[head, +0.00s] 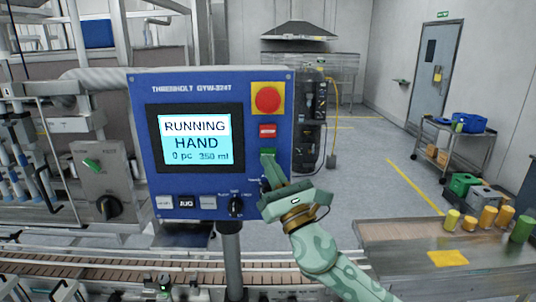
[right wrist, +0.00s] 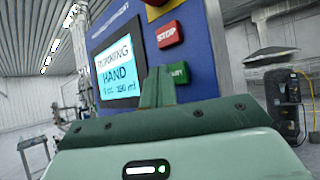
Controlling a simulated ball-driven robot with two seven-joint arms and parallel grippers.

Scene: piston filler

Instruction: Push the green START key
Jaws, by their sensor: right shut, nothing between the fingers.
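The green START key (head: 268,153) is on the right side of the blue control panel (head: 215,77), below the red STOP key (head: 267,131). In the right wrist view the green key (right wrist: 178,73) shows just right of the fingertips. My right gripper (head: 266,161) is shut and empty, its fingertips at the lower edge of the green key. I cannot tell whether they touch it. The screen (head: 195,138) reads RUNNING, HAND, 0 pc, 350 ml. My left gripper is not in view.
A red round emergency button (head: 267,98) on a yellow plate sits above the STOP key. A black rotary knob (head: 236,205) and several small keys are lower on the panel. A conveyor (head: 130,266) runs below. A table (head: 480,270) with containers stands at right.

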